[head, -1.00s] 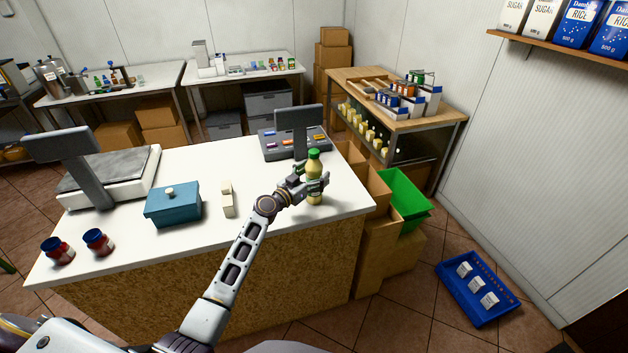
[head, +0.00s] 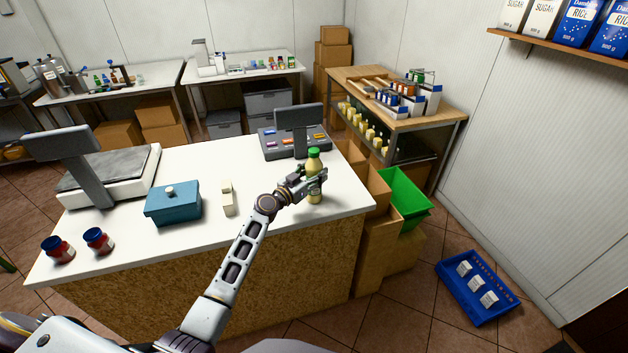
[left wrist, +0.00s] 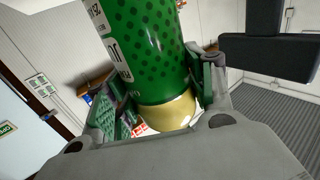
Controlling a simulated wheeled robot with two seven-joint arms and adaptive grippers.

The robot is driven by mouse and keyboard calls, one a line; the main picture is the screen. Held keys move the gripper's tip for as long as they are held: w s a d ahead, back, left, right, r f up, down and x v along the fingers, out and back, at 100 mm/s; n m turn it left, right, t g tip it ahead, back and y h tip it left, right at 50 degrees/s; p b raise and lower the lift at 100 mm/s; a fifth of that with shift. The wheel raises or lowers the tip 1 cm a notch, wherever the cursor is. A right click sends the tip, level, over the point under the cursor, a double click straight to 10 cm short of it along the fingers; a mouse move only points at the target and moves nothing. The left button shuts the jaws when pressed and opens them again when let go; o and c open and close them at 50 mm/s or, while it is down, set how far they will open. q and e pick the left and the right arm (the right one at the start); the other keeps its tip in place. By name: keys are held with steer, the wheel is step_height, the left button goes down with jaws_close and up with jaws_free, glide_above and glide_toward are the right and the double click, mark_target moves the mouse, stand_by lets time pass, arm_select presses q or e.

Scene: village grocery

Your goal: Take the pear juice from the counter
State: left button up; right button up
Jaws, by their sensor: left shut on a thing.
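The pear juice (head: 314,192) is a pale yellow bottle with a green cap. It stands upright at the right end of the white counter (head: 270,225). My left gripper (head: 311,180) is shut on the bottle at about mid-height, with its fingers around it. In the left wrist view the bottle's green dotted label (left wrist: 145,50) fills the middle, with the pale juice below it between the finger pads. Whether the bottle's base touches the counter is hard to tell. My right gripper is not in view.
A till (head: 296,140) stands just behind the bottle. A teal box (head: 173,205), a small cream carton (head: 228,198), two red jars (head: 98,241) and a scale (head: 110,178) are on the counter to the left. A green crate (head: 405,200) and cardboard boxes stand beyond the right edge.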

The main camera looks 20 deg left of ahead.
mark_target(314, 150)
arm_select(q)
steer(key=shift+c, duration=0.7)
steer(key=shift+r, duration=0.15)
steer(key=shift+r, duration=0.7)
step_height(314, 150, up, 7)
steer(key=shift+f+p, duration=0.15)
steer(key=shift+p, duration=0.6)
steer(key=shift+r, duration=0.9)
